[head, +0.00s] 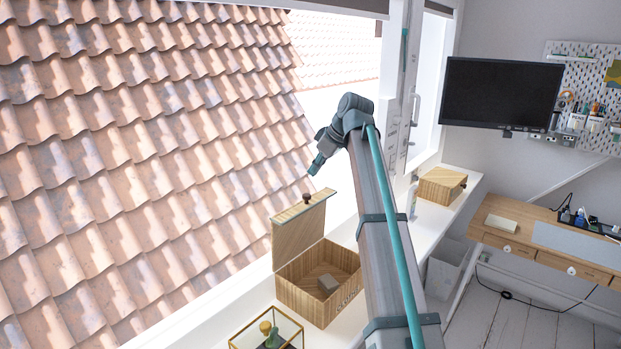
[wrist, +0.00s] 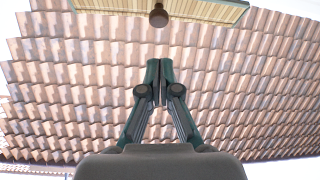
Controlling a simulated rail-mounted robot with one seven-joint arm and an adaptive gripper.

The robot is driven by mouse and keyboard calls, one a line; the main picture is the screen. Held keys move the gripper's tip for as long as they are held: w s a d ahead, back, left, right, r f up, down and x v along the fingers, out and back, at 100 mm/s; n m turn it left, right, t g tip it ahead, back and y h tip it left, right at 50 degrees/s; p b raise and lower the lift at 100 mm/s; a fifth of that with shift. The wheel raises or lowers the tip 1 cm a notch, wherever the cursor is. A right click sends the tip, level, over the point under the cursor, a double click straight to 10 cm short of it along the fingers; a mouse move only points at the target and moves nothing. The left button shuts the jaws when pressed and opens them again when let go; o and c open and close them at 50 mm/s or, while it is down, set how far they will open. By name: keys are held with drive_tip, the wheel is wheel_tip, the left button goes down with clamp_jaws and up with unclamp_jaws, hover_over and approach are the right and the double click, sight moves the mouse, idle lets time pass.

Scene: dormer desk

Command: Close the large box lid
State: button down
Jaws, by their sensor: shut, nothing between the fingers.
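The large wooden box (head: 304,300) stands open on the white sill. Its lid (head: 298,238) is raised, standing up at the box's back left side, with a dark round knob (head: 306,198) near its top edge.
A glass case with brass edges (head: 266,337) stands in front of the box. A smaller closed wooden box (head: 441,186) sits further along the sill (head: 424,223). A monitor (head: 502,94) and a desk (head: 545,236) are at the right. The window is open over roof tiles.

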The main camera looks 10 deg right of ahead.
drive_tip(key=p, duration=0.2)
hover_over(302, 202)
drive_tip(key=f, duration=0.6)
drive_tip(key=shift+s+d+f, duration=0.2)
drive_tip(key=shift+s+d, duration=0.1)
drive_tip(key=shift+p+x, duration=0.35)
drive_tip(key=shift+x, duration=0.4)
drive_tip(key=shift+s, duration=0.1)
